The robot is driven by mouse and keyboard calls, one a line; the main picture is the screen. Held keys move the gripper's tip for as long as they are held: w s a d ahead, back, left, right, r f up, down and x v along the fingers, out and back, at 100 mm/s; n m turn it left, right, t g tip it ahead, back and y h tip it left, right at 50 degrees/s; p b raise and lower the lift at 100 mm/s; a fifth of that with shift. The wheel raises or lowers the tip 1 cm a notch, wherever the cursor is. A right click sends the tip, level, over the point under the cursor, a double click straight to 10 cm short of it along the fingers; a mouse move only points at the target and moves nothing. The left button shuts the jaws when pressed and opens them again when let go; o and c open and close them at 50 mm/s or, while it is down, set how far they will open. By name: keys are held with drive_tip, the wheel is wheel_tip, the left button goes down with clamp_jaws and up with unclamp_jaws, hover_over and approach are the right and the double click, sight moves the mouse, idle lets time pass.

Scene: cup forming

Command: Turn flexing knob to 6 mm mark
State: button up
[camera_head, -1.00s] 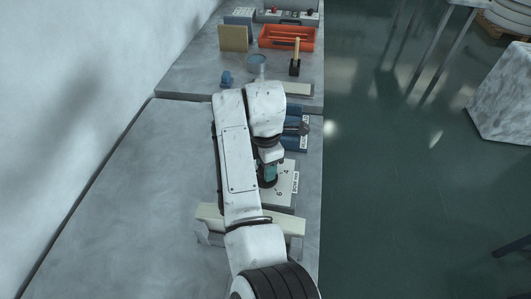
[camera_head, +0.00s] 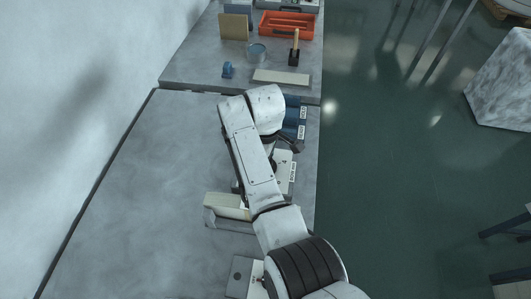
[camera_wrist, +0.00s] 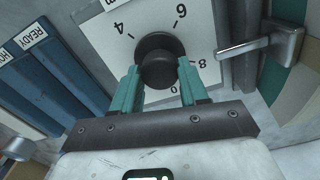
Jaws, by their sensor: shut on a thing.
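The flexing knob is a round black knob (camera_wrist: 157,58) on a white dial plate (camera_wrist: 207,28), seen in the wrist view. The numbers 4, 6 and 8 and a 0 show around it; the rest of the scale is cut off or covered. I cannot make out a pointer on the knob. My gripper (camera_wrist: 159,68) has teal fingers, one on each side of the knob, and is shut on it. In the head view my arm hides the gripper and the knob, and only part of the dial plate (camera_head: 285,180) shows.
A silver lever handle (camera_wrist: 262,43) sticks out close to the right of the dial. Blue trays (camera_wrist: 38,83), one labelled READY, lie to the left. In the head view a cream-topped block (camera_head: 228,207) stands left of my arm. The bench surface (camera_head: 140,180) at left is clear.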

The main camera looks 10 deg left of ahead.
drive_tip(key=m+p, duration=0.1)
drive_tip(key=m, duration=0.3)
drive_tip(key=shift+m, duration=0.3)
drive_tip(key=m, duration=0.3)
drive_tip(key=shift+m+p, duration=0.3)
drive_tip(key=shift+m, duration=0.1)
drive_tip(key=m, duration=0.9)
drive_tip(key=shift+p, duration=0.3)
drive_tip(key=m, duration=0.3)
drive_tip(key=shift+m, duration=0.3)
drive_tip(key=m, duration=0.4)
drive_tip(key=shift+m, duration=0.3)
drive_tip(key=m, duration=0.4)
drive_tip(key=shift+m+b, duration=0.4)
drive_tip(key=shift+m, duration=1.5)
drive_tip(key=shift+r, duration=0.1)
